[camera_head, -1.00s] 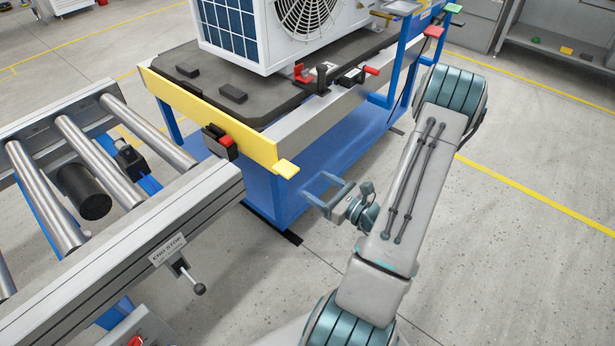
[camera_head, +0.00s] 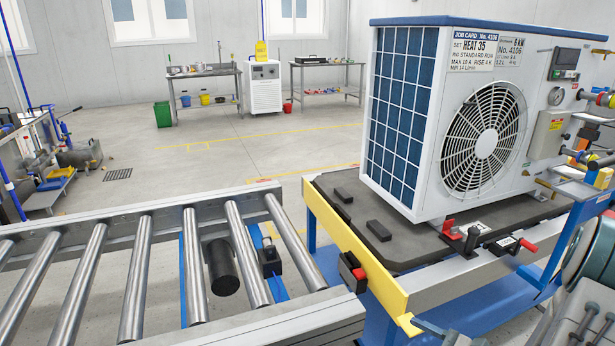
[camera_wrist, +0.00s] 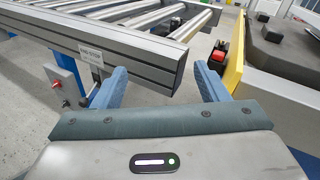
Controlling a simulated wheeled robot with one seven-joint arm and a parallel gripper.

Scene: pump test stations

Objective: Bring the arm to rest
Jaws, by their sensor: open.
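My gripper (camera_wrist: 160,72) is open, with its two blue fingers spread apart and nothing between them in the wrist view. Its fingers point toward the gap between the roller conveyor's end (camera_wrist: 130,55) and the yellow-edged cart (camera_wrist: 236,68). I cannot tell whether any finger touches the conveyor. In the head view only part of my arm shows at the lower right, beside the cart, and most of it is out of frame.
A white heat pump unit (camera_head: 400,150) stands on the cart's dark top (camera_head: 345,215). The cart's yellow edge (camera_head: 350,262) faces the roller conveyor (camera_head: 240,340). Open floor (camera_head: 240,165) lies behind, with benches (camera_head: 205,72) and a green bin (camera_head: 162,114) by the wall.

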